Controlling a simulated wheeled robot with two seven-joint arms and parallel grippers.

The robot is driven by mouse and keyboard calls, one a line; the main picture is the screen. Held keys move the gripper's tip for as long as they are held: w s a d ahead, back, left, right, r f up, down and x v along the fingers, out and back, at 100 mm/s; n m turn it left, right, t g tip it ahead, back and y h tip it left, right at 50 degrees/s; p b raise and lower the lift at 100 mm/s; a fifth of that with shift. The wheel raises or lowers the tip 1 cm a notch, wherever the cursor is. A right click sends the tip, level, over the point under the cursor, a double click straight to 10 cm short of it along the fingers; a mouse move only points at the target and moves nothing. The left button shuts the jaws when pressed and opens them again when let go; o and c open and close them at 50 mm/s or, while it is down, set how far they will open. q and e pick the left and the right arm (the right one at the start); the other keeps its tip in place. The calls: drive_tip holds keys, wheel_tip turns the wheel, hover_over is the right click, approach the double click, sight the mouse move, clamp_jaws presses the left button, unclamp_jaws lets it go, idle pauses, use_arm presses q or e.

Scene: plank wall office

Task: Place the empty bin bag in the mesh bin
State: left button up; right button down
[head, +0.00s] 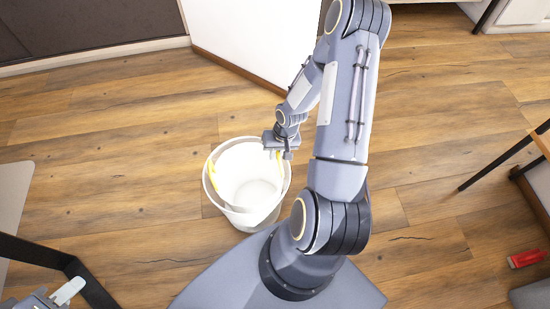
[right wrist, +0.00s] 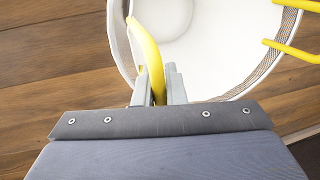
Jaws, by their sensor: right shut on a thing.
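The round mesh bin (head: 242,223) stands upright on the floor in the middle of the head view. Its patterned rim wall (right wrist: 290,32) shows in the right wrist view. The white bin bag (head: 248,170), with yellow handle straps, sits inside the bin's opening; its pale inside (right wrist: 205,45) also shows in the right wrist view. My right gripper (head: 283,153) is at the bin's upper right rim. Its fingers (right wrist: 160,88) are shut on a yellow strap of the bag. My left gripper (head: 68,291) is only partly visible at the lower left, away from the bin.
A white cabinet or panel (head: 255,35) stands behind the bin. A table leg (head: 497,160) and a red object (head: 527,258) are at the right. A pale mat (head: 12,205) lies at the left edge. The wooden floor (head: 110,180) left of the bin is clear.

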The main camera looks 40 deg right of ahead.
drive_tip(key=shift+x, duration=1.05)
drive_tip(key=shift+s+d, duration=0.15)
drive_tip(key=shift+d, duration=0.1)
drive_tip(key=c, duration=1.5)
unclamp_jaws()
